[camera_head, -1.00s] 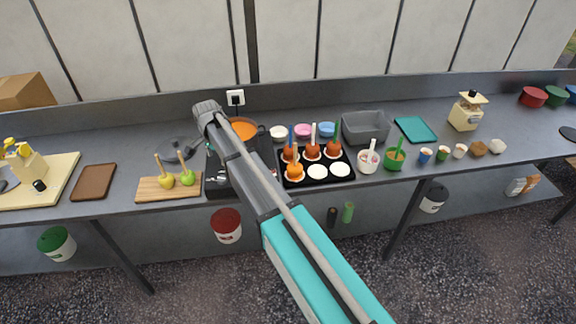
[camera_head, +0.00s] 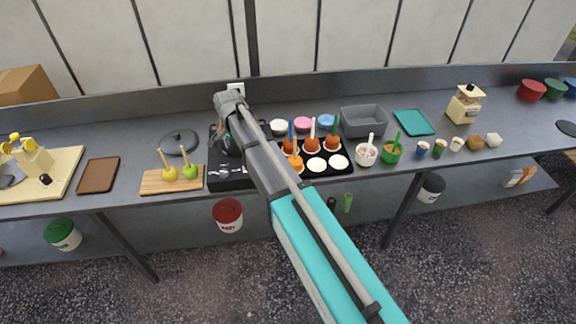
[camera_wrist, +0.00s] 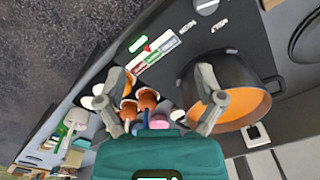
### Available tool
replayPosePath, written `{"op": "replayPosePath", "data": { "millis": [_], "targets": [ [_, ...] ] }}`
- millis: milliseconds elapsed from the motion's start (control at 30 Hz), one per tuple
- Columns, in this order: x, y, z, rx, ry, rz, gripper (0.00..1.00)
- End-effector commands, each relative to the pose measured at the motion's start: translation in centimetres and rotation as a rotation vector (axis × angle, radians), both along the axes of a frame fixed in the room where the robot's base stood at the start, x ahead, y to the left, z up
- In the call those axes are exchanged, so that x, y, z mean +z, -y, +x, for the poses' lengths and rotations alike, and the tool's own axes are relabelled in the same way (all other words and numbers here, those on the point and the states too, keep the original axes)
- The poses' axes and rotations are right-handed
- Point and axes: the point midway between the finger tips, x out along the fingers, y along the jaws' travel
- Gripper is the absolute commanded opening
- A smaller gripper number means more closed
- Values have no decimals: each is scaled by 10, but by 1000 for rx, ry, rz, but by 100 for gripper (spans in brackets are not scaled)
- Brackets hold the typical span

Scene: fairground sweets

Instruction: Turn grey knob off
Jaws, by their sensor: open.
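The black hob (camera_head: 228,181) stands on the counter behind my arm, with small pale controls on its front part. In the wrist view a light grey round knob (camera_wrist: 207,5) shows at the top edge, partly cut off, with pale markings beside it. A green-lit spot and a red, green and white label strip (camera_wrist: 156,52) lie left of it. A pot of orange liquid (camera_wrist: 247,104) stands on the hob, partly behind my right finger. My gripper (camera_wrist: 162,82) is open, its fingers apart with nothing held, away from the knob. My arm hides much of the hob in the head view.
A black tray (camera_head: 334,172) with coated apples stands right of the hob. A wooden board (camera_head: 150,187) with two apples on sticks and a dark lid (camera_head: 181,141) are to its left. A grey bin (camera_head: 364,121) stands further right.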

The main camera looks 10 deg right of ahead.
Motion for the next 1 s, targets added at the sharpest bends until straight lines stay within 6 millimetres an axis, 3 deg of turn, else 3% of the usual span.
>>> {"op": "replayPosePath", "data": {
  "millis": [1000],
  "targets": [
    [12, 115, -88, 294, 0, 0, 87]
  ]
}}
